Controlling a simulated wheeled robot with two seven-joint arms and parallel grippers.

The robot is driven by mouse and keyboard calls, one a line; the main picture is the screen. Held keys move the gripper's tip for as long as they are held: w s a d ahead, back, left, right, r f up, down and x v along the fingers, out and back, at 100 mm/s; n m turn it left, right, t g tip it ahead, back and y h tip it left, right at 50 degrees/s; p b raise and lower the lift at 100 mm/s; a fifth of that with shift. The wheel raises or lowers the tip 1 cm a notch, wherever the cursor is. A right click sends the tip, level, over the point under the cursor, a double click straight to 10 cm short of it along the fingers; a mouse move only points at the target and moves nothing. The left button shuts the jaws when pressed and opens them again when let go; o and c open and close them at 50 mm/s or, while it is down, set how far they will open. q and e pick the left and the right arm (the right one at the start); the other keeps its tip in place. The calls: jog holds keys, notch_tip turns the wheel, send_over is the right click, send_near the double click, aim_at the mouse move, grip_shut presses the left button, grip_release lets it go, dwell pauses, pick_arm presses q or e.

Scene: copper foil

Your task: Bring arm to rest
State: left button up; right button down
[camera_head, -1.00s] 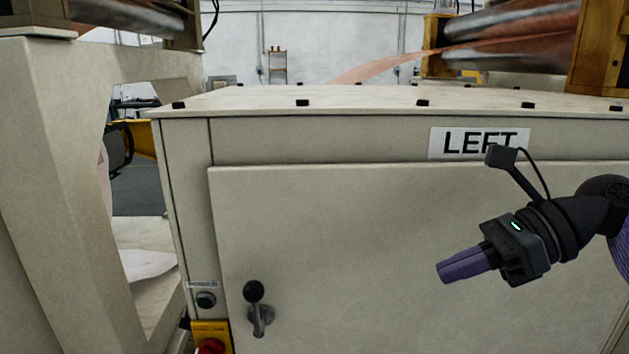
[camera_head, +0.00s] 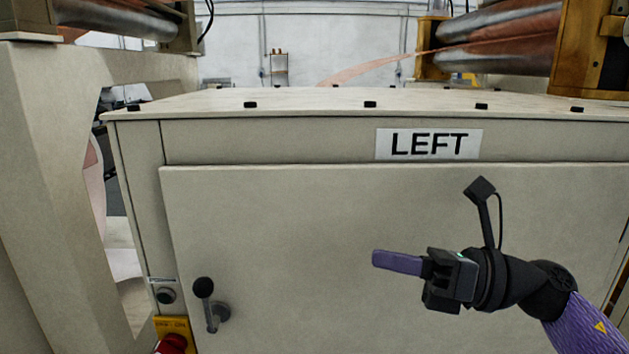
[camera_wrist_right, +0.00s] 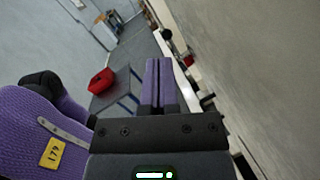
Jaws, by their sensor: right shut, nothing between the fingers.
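My right arm comes in from the lower right in the head view, in front of the cabinet door. My right gripper (camera_head: 378,259) has purple fingers pointing left, and they are shut with nothing between them. It hangs apart from the cabinet, to the right of the door handle. In the right wrist view the two purple fingers (camera_wrist_right: 158,68) lie together side by side. My left gripper shows in neither view.
A beige cabinet (camera_head: 300,230) with a LEFT label (camera_head: 428,143) fills the front. Its door handle (camera_head: 209,300) and a red knob (camera_head: 172,343) are at lower left. A beige frame (camera_head: 50,180) stands left.

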jog(key=s+d+f+n+t+h, duration=0.15)
jog(key=f+n+t+h, duration=0.4)
jog(key=n, duration=0.55)
jog(key=d+f+n+t+h, duration=0.25)
jog(key=f+n+h, duration=0.5)
jog(key=n, duration=0.45)
jog(key=s+d+f+n+t+h, duration=0.1)
jog(key=d+f+n+t+h, duration=0.2)
jog(key=f+n+h, duration=0.55)
jog(key=s+f+m+g+y, duration=0.1)
jog(key=s+f+g, duration=0.3)
jog(key=s, duration=0.3)
jog(key=s+a+f+m+g+y, duration=0.1)
jog(key=s+f+m+g, duration=0.1)
jog(key=s+f+g, duration=0.4)
jog(key=s+f+m+g+y, duration=0.1)
jog(key=s+f+g, duration=0.15)
jog(key=s, duration=0.55)
jog(key=s+f+g, duration=0.2)
jog(key=s+f, duration=0.1)
jog(key=f, duration=1.3)
jog(key=s+d+f, duration=0.2)
jog(key=s+f, duration=0.3)
jog(key=s, duration=0.2)
jog(key=s+d+f, duration=0.3)
jog(key=s+f, duration=0.2)
jog(key=s, duration=0.2)
jog(key=shift+s+d+n+g+h, duration=0.15)
jog(key=shift+s+n+g+h, duration=0.2)
jog(key=shift+s+g, duration=0.1)
